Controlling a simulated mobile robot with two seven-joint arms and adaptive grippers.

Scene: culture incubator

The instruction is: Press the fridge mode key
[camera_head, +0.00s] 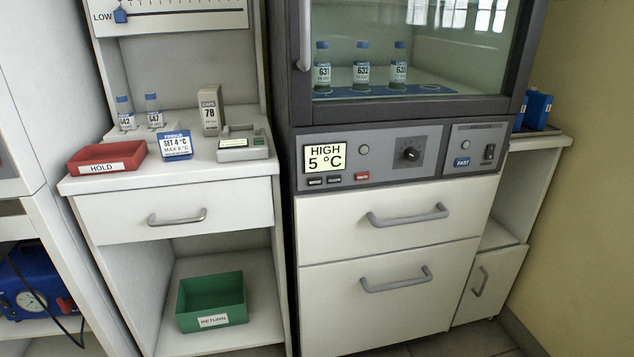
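The fridge control panel (285,157) runs below the glass door of the fridge (400,99). Its lit display (325,157) reads "HIGH 5 °C". Two small dark keys sit under the display, a left key (315,182) and a right key (334,180); their lettering is too small to read surely, though the left one looks like "MODE". A red key (362,177) is just to their right. A round black knob (408,154) and a small round lamp or button (364,149) are further along. Neither of my grippers shows.
Vials stand behind the closed fridge door. Left of the fridge, a counter (125,184) holds a red HOLD tray (107,157), a "SET 4 °C, MAX 8 °C" card (176,145), vials and a small device (243,146). Drawer handles (407,216) stick out below the panel. The panel front is unobstructed.

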